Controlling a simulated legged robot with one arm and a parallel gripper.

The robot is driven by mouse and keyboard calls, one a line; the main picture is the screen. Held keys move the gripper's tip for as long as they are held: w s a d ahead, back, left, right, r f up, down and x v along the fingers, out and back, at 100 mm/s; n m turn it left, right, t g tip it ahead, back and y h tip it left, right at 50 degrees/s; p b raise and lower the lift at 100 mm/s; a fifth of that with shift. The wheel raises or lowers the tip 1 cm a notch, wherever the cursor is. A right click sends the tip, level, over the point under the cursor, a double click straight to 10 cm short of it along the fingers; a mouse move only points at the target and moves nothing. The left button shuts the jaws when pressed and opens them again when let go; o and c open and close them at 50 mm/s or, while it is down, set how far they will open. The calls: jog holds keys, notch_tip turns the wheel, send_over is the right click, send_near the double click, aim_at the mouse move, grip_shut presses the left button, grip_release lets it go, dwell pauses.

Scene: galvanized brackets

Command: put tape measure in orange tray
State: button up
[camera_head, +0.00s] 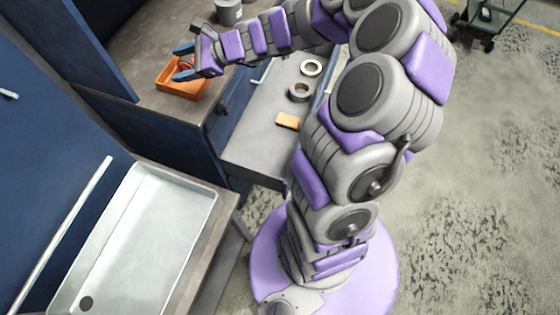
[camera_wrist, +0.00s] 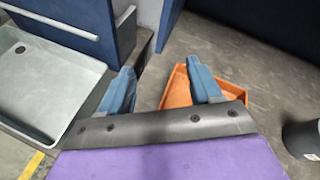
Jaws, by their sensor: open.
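The orange tray (camera_head: 172,88) sits on the brown worktop in the head view. In the wrist view the tray (camera_wrist: 178,92) shows partly behind the right finger. My gripper (camera_head: 183,61) is over the tray with its blue fingers apart. In the wrist view my gripper (camera_wrist: 160,87) is open, with bare worktop and the tray's left edge between the fingers. A small dark and reddish patch shows at the tray between the fingers in the head view; I cannot tell whether it is the tape measure. The tray's inside is partly hidden by my gripper.
An open grey drawer holds two tape rolls (camera_head: 311,67) (camera_head: 299,91) and a yellow-orange block (camera_head: 288,120). A grey cylindrical container (camera_head: 229,12) stands behind the tray. A blue panel (camera_head: 88,48) rises left of it. A metal sink (camera_head: 135,240) is at lower left.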

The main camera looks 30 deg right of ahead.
jog(key=s+a+r+n+g, duration=0.3)
jog(key=s+a+n+g, duration=0.1)
jog(key=s+a+n, duration=0.4)
jog(key=s+a+n+g+h, duration=0.15)
jog(key=s+n+g, duration=0.4)
jog(key=s, duration=0.85)
jog(key=s+d+f+n+h, duration=0.2)
jog(key=s+d+n+h, duration=0.6)
jog(key=s+d, duration=0.5)
jog(key=s+h, duration=0.1)
jog(key=s, duration=0.3)
jog(key=shift+d, duration=0.25)
jog(key=shift+w+f+g, duration=0.1)
jog(key=shift+f+g, duration=0.1)
jog(key=shift+g, duration=0.05)
